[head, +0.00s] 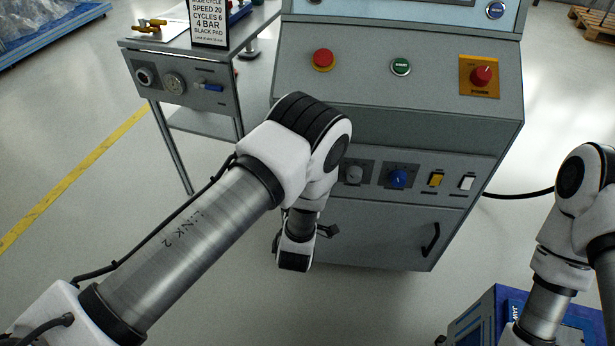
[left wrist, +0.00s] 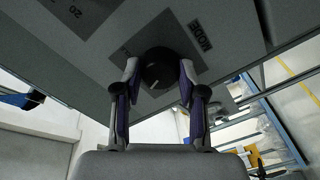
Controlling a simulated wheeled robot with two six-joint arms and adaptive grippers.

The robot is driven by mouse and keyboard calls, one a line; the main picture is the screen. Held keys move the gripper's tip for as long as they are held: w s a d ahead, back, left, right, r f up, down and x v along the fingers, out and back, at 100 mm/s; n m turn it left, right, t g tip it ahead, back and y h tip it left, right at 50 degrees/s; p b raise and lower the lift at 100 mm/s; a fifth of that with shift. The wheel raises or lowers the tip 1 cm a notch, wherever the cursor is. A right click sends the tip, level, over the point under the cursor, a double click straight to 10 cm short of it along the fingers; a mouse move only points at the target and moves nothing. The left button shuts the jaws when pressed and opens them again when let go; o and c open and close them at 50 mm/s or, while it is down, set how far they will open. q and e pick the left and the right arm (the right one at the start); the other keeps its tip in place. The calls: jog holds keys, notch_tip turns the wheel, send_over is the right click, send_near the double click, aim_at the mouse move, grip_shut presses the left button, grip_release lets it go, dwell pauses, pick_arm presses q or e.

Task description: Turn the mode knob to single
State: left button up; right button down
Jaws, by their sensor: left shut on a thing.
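The black mode knob (left wrist: 158,66) sits on a dark plate marked MODE (left wrist: 200,37) in the left wrist view. A pale pointer line shows on the knob, but the position labels are not readable. My left gripper (left wrist: 159,76) has one finger on each side of the knob and is shut on it. In the head view my left arm covers the mode knob and the left gripper's fingertips. My right arm is at the right edge of the head view; its gripper is not seen.
A grey knob (head: 354,174), a blue knob (head: 398,178), a yellow switch (head: 436,179) and a white switch (head: 467,183) line the lower panel. A card (head: 209,22) stands on the side table.

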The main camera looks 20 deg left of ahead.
pick_arm(q)
jog(key=o, duration=1.1)
jog(key=shift+o, duration=0.2)
